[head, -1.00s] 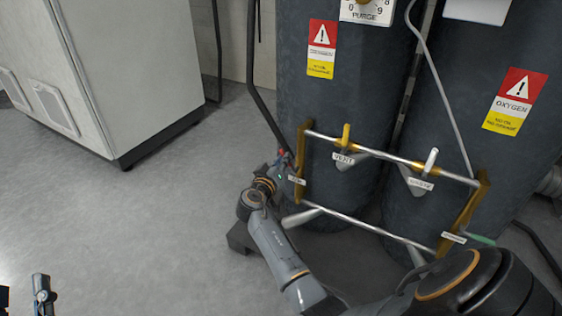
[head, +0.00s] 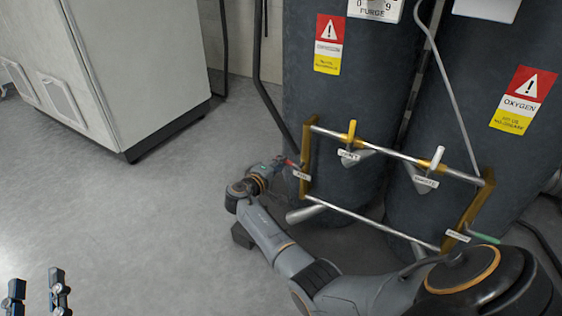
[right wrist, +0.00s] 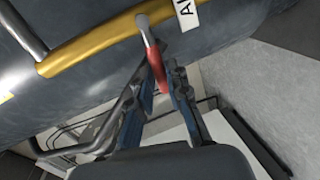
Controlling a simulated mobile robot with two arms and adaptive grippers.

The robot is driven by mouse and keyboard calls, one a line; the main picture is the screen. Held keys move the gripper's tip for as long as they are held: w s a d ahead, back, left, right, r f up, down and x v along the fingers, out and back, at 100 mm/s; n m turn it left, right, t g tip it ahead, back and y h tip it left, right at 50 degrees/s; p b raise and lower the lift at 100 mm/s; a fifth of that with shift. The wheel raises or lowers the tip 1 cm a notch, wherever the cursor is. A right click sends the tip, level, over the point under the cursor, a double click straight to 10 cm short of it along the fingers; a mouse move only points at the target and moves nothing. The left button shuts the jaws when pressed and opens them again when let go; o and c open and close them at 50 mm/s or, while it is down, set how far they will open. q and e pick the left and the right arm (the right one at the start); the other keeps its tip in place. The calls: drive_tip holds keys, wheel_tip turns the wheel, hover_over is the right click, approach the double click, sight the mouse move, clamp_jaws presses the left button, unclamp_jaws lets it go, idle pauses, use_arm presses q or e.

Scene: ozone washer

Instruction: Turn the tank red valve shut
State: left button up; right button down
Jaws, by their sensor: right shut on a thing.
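The red valve handle (head: 291,163) is at the left end of the pipe frame on the tanks, beside a small white label. My right gripper (head: 278,166) is at this handle, left of the frame. In the right wrist view the red handle (right wrist: 157,72) sticks out from the brass bar between the two fingers of my right gripper (right wrist: 162,84), which is shut on it. My left gripper (head: 36,289) is at the bottom left over the floor, its two fingers wide apart with nothing between them.
Two dark tanks (head: 340,90) stand behind the frame. A yellow handle (head: 351,132) and a white handle (head: 437,157) stand up from its top pipe; a green handle (head: 484,238) is at the lower right. A grey cabinet (head: 140,75) stands at the upper left. The floor between is clear.

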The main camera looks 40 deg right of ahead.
drive_tip(key=shift+w+f+n, duration=0.1)
drive_tip(key=shift+f+n, duration=0.1)
drive_tip(key=shift+n, duration=0.1)
idle(0.4)
drive_tip(key=c, duration=1.3)
unclamp_jaws()
drive_tip(key=shift+f, duration=0.1)
drive_tip(key=v, duration=1.2)
